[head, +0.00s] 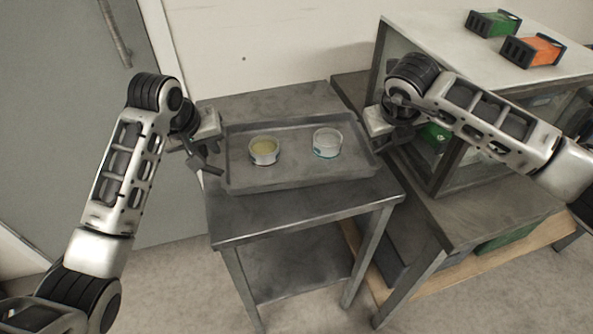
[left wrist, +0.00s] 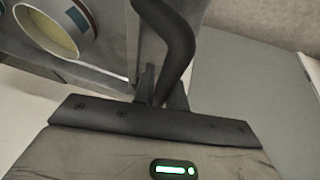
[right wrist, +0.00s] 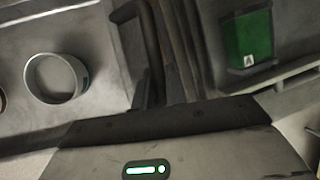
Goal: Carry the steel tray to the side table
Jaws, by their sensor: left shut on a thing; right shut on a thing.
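The steel tray (head: 290,178) is a grey rectangular tray with raised walls, over the top of a dark metal table (head: 310,215). I cannot tell whether it touches the tabletop. Two round containers stand upright in it: one with yellowish contents (head: 264,151) on the left and a pale one with a blue band (head: 327,142) on the right. My left gripper (head: 212,158) is shut on the tray's left end; the left wrist view shows a dark handle bar (left wrist: 178,50) between the fingers. My right gripper (head: 375,140) is shut on the right end, its fingers (right wrist: 165,85) at the tray's edge.
A glass-sided cabinet (head: 455,50) at the right carries a green crate (head: 493,23) and an orange crate (head: 532,50) on top. A grey door (head: 50,100) is at the left. Bare floor (head: 180,280) shows front left.

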